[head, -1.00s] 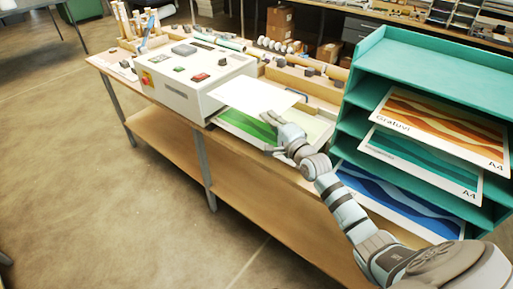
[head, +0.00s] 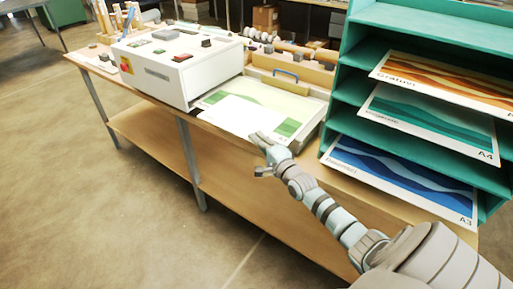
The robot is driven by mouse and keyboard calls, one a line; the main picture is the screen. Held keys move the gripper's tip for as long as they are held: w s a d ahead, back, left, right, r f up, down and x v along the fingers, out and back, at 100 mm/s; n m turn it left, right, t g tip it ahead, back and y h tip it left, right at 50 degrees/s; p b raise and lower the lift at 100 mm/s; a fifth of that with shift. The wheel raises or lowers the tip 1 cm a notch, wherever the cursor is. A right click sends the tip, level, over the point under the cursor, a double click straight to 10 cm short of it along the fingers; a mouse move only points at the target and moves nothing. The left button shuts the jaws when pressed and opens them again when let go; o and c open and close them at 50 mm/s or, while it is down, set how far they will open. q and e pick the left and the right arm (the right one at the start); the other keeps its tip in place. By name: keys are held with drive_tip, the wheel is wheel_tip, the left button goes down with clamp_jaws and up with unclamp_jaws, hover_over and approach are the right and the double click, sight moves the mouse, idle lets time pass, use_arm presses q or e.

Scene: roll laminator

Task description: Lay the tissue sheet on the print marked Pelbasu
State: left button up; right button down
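The white tissue sheet (head: 240,114) lies over the front left part of a green-and-cream print (head: 288,101). The print rests on the tray to the right of the laminator, and its green corners and far part show. A size mark shows near its front right corner, but no name is readable, so I cannot tell whether it is Pelbasu. My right gripper (head: 258,154) is at the tray's front edge, beside the sheet's near edge. Its fingers are apart and seem to hold nothing. My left gripper is not in view.
The white laminator (head: 180,68) with buttons stands left of the tray. A teal rack (head: 410,62) at the right holds orange, teal and blue prints on its shelves. A blue handle (head: 285,74) is behind the tray. The bench front and floor are clear.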

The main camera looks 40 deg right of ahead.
drive_tip(key=shift+r, duration=0.15)
drive_tip(key=c, duration=2.3)
unclamp_jaws()
drive_tip(key=o, duration=0.5)
